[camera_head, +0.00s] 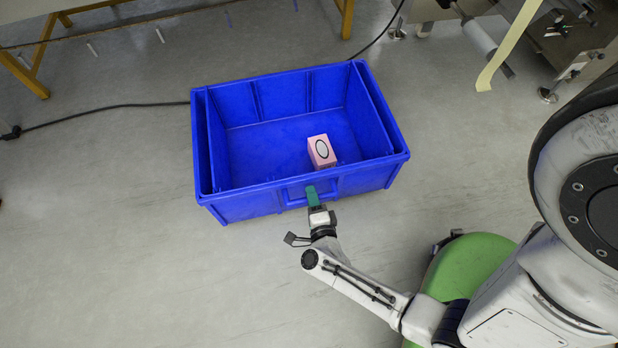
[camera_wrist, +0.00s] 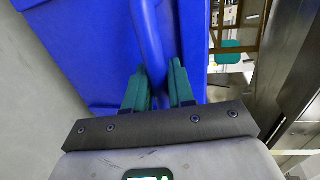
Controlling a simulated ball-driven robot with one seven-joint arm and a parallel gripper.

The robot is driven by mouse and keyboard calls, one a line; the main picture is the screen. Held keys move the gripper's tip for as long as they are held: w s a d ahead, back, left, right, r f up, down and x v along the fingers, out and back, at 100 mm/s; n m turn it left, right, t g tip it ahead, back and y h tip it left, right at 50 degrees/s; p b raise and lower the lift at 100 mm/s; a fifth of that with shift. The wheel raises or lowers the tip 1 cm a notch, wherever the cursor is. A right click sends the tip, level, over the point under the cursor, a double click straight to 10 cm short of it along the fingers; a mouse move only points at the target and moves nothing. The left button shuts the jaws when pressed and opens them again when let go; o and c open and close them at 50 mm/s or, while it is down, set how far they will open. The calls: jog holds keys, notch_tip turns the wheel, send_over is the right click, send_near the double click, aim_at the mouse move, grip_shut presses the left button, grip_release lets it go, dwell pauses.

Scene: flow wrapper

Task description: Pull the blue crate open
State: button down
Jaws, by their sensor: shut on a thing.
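The blue crate (camera_head: 250,207) stands on the floor in the middle of the head view, open at the top. In the wrist view my gripper's green fingers (camera_wrist: 158,85) are shut on the blue handle bar (camera_wrist: 151,45), one finger on each side. The crate's wall (camera_wrist: 90,50) fills the area behind them. The far side of the grip is hidden.
A black cable (camera_head: 105,107) runs on the floor to the crate's left and behind it. A yellow-legged table (camera_head: 25,72) stands at the upper left. Metal machinery (camera_head: 480,40) is at the upper right. The floor left of my arm is clear.

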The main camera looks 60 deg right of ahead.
jog(key=f+v, duration=0.2)
jog(key=v, duration=1.2)
jog(key=shift+s+a+f+b, duration=0.15)
jog(key=shift+s+f+b, duration=0.15)
jog(key=shift+b, duration=0.1)
jog(key=c, duration=1.1)
grip_release()
jog(key=shift+w, duration=0.1)
jog(key=p+v, duration=0.1)
jog(key=v, duration=0.9)
jog(key=shift+s+a+p, duration=0.3)
jog(key=shift+r, duration=0.1)
